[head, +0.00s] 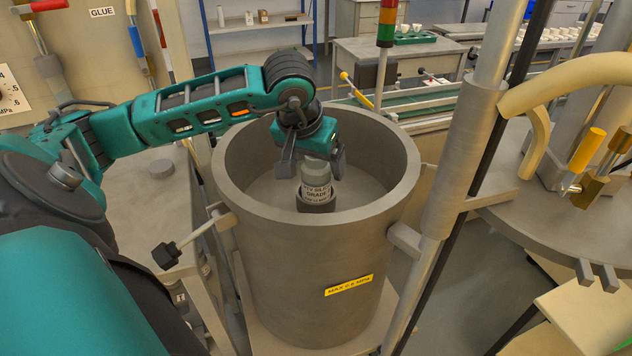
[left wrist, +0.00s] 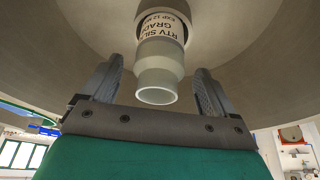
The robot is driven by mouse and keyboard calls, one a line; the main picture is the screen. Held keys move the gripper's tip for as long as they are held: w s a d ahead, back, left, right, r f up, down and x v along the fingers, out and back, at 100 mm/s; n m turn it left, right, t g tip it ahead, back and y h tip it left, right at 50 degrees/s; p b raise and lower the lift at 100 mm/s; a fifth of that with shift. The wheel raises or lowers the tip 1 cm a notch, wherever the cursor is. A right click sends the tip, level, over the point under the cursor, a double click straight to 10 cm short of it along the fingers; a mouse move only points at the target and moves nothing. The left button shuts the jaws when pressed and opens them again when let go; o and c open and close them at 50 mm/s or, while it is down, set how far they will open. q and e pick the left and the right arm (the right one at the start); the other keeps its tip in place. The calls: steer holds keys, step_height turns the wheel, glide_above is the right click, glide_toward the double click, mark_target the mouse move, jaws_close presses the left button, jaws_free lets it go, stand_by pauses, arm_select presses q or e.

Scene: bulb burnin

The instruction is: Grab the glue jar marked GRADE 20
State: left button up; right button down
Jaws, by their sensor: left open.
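A glue jar (head: 317,190) stands inside a large grey pressure pot (head: 310,265). It has a pale neck, a white label and a dark grey base. The label reads "RTV SIL…" and "GRAD…"; I cannot read its grade number. My left gripper (head: 309,150) reaches down into the pot's mouth, over the top of the jar. In the left wrist view, the jar (left wrist: 160,62) has its pale neck between the two open fingers of the left gripper (left wrist: 157,75). There is a gap on each side of the neck. My right gripper is not in view.
A grey post (head: 455,160) stands right of the pot, and a round grey lid-like plate (head: 530,215) lies further right. Small containers stand on a shelf (head: 260,27) behind. A tan tank marked GLUE is at back left.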

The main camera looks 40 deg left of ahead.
arm_select(q)
steer(key=x, duration=0.3)
steer(key=shift+w+d+f, duration=0.1)
steer(key=shift+c, duration=0.2)
steer(key=c, duration=1.2)
steer(key=shift+c, duration=0.2)
